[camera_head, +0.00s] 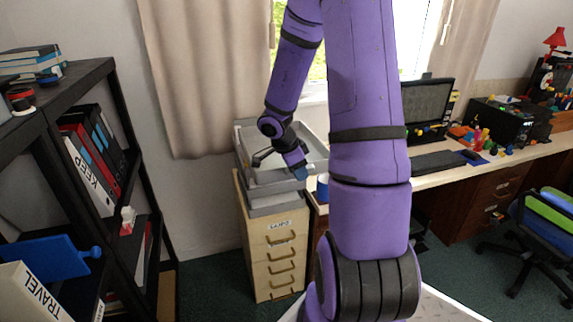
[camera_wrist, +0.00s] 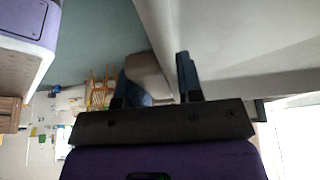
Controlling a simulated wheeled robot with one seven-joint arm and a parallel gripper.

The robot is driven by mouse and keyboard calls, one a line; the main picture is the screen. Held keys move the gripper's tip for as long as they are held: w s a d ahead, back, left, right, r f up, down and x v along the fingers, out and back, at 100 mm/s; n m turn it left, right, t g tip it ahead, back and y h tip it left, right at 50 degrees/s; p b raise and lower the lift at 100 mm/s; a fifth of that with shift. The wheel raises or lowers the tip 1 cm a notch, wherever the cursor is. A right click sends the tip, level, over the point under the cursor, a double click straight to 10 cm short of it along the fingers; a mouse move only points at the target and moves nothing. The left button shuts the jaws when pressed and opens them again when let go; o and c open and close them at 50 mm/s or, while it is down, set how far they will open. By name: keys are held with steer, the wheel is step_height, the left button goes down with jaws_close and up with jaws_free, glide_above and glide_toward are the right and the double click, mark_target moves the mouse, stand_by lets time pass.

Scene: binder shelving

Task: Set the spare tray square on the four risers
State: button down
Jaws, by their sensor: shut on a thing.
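The spare tray (camera_head: 312,143), light grey and shallow, is at the top of a stack of grey trays on the drawer cabinet. My gripper (camera_head: 302,173) is at its near right side, shut on its wall. In the wrist view my gripper (camera_wrist: 155,78) has its two dark blue fingers upright, and the tray's pale underside or wall (camera_wrist: 235,40) fills the upper right. The tray looks slightly tilted in the head view. A lower grey tray (camera_head: 275,204) rests on the cabinet top. I cannot make out the four risers or whether the held tray touches them.
The wooden drawer cabinet (camera_head: 274,262) stands against the wall beneath the trays. A blue mug (camera_head: 322,188) is close to the right, on the desk (camera_head: 433,180). A black shelf (camera_head: 94,75) with binders stands at left. An office chair (camera_head: 540,235) is at right.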

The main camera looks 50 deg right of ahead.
steer(key=shift+w+a, duration=0.1)
steer(key=shift+w, duration=0.05)
steer(key=w+d, duration=0.2)
steer(key=w, duration=0.3)
steer(key=w+d, duration=0.3)
steer(key=w, duration=0.2)
steer(key=w+d+f, duration=0.1)
steer(key=w+d, duration=0.2)
steer(key=w, duration=0.1)
steer(key=shift+w+d, duration=0.25)
steer(key=shift+w, duration=0.15)
steer(key=shift+w+d+f, duration=0.1)
steer(key=shift+w+d, duration=0.3)
steer(key=shift+w, duration=0.3)
steer(key=shift+w+d+f, duration=0.15)
steer(key=shift+w+d, duration=0.25)
steer(key=shift+w, duration=0.3)
steer(key=shift+w+d+f, duration=0.1)
steer(key=shift+w+d, duration=0.3)
steer(key=shift+w, duration=0.3)
steer(key=shift+f, duration=0.55)
steer(key=shift+c, duration=0.7)
jaws_free()
steer(key=shift+r, duration=0.1)
